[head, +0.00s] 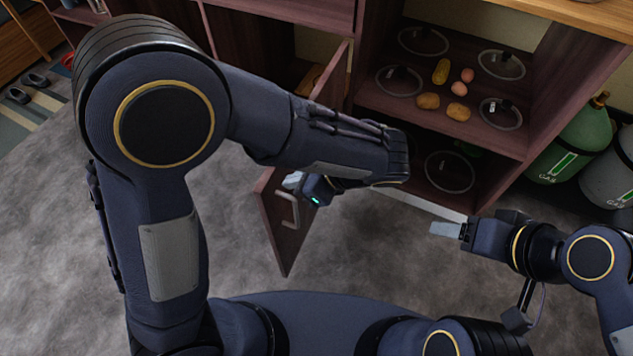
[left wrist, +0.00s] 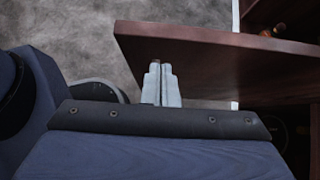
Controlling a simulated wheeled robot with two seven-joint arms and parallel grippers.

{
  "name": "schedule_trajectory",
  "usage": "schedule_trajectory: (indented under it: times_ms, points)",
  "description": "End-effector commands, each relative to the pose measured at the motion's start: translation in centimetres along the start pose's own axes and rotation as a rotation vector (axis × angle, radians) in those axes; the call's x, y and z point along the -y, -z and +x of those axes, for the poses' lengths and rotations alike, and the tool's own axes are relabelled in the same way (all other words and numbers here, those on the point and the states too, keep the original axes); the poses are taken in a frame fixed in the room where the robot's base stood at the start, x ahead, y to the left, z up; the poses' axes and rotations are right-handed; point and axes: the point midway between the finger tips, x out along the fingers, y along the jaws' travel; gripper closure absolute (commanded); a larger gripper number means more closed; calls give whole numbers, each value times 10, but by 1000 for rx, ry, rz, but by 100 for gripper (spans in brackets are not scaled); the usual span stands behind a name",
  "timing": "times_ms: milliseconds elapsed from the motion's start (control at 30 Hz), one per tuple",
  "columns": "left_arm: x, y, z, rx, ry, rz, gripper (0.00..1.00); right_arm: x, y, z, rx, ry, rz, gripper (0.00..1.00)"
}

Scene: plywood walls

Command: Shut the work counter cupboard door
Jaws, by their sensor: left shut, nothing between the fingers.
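The cupboard door (head: 283,235) is dark reddish wood and stands open, swung out from the work counter (head: 548,107). Its metal handle (head: 289,210) faces left in the head view. My left gripper (head: 294,181) is shut and empty beside the door, its tips close to the panel. In the left wrist view the shut fingers (left wrist: 161,84) point at the door panel (left wrist: 190,58); I cannot tell whether they touch it. My right gripper (head: 446,229) is at the lower right, apart from the door, with its pale fingers close together.
The open cupboard holds pot lids (head: 424,41) and potatoes (head: 428,101) on its shelf, with another lid (head: 449,171) below. A green gas cylinder (head: 570,140) stands to the right. The grey floor (head: 360,260) before the cupboard is clear.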

Motion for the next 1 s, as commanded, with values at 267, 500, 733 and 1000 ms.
schedule_trajectory:
  times_ms: [267, 500, 733, 1000]
  points:
    - [0, -12, 12, 0, 0, 0, 100, -2, -2, 4, 0, 0, 0, 35]
    - [0, -13, 12, 0, 0, 1, 100, -2, -2, 4, 0, 0, 0, 35]
    - [-1, -20, 18, 0, 12, 12, 100, -1, -1, 2, 0, 0, 0, 35]
    - [-1, -64, 61, -1, 97, 99, 100, 1, 1, -2, 0, 0, 0, 35]
